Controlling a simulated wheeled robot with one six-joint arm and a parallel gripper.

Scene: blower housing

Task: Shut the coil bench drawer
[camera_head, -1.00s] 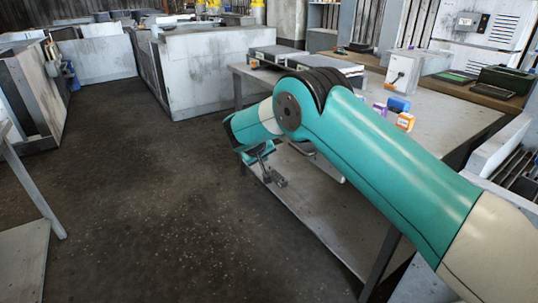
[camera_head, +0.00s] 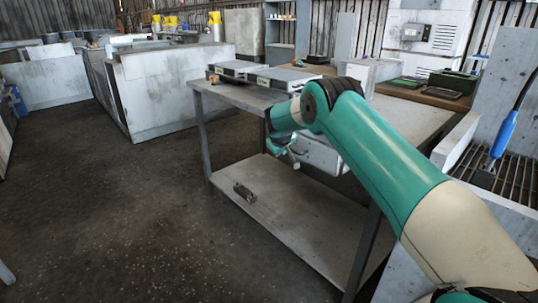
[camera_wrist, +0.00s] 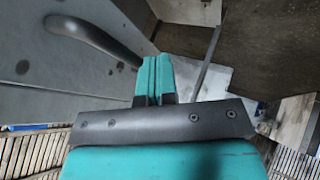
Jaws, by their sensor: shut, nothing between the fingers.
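The coil bench (camera_head: 420,115) is a grey table with a lower shelf. Its pale drawer (camera_head: 322,155) shows under the top, partly hidden by my arm; I cannot tell how far it stands out. In the wrist view a grey panel (camera_wrist: 45,85), apparently the drawer front, fills the upper left and bears a dark curved handle (camera_wrist: 88,36). My gripper (camera_head: 290,158) is near the drawer's left end in the head view. In the wrist view its teal fingers (camera_wrist: 154,62) are together and empty, to the right of the handle; contact with the panel cannot be told.
The lower shelf (camera_head: 285,215) bears a small dark metal part (camera_head: 244,191). Flat grey units (camera_head: 283,79) lie on the bench top. A blue-handled tool (camera_head: 503,135) is at the right. Dark floor (camera_head: 120,220) is clear on the left.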

